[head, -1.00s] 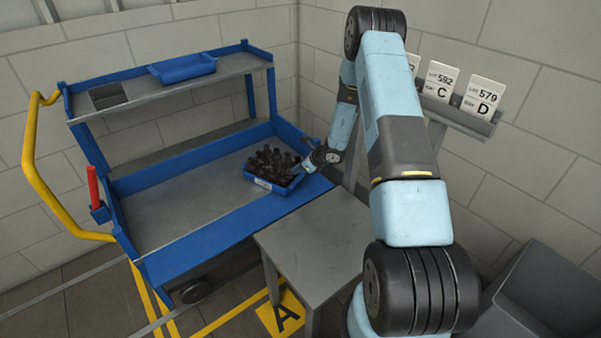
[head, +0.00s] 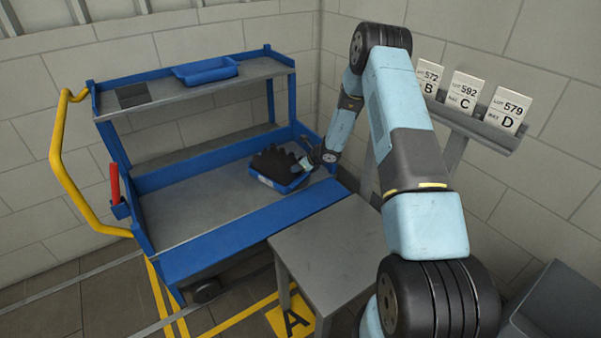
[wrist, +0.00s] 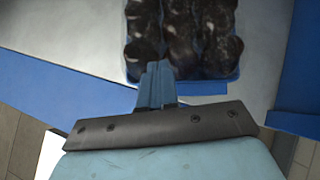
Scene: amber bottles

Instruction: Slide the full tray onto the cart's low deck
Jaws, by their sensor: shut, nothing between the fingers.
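The blue tray (head: 268,183) stands on the grey low deck (head: 190,205) of the blue cart, near its right end and inside the blue front ledge. It is packed with several dark bottles (head: 272,160). In the wrist view the bottles (wrist: 180,30) stand in rows above the tray's near rim (wrist: 210,90). My gripper (head: 304,164) is shut and empty at the tray's near right side. In the wrist view its closed fingers (wrist: 157,72) reach the tray's near rim and appear to touch it; exact contact is hard to tell.
A grey table (head: 325,250) stands bare in front of the cart. The upper shelf (head: 215,82) carries another blue tray (head: 205,70). A yellow handle (head: 60,160) and a red lever (head: 114,182) are at the cart's left. The deck's left part is free.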

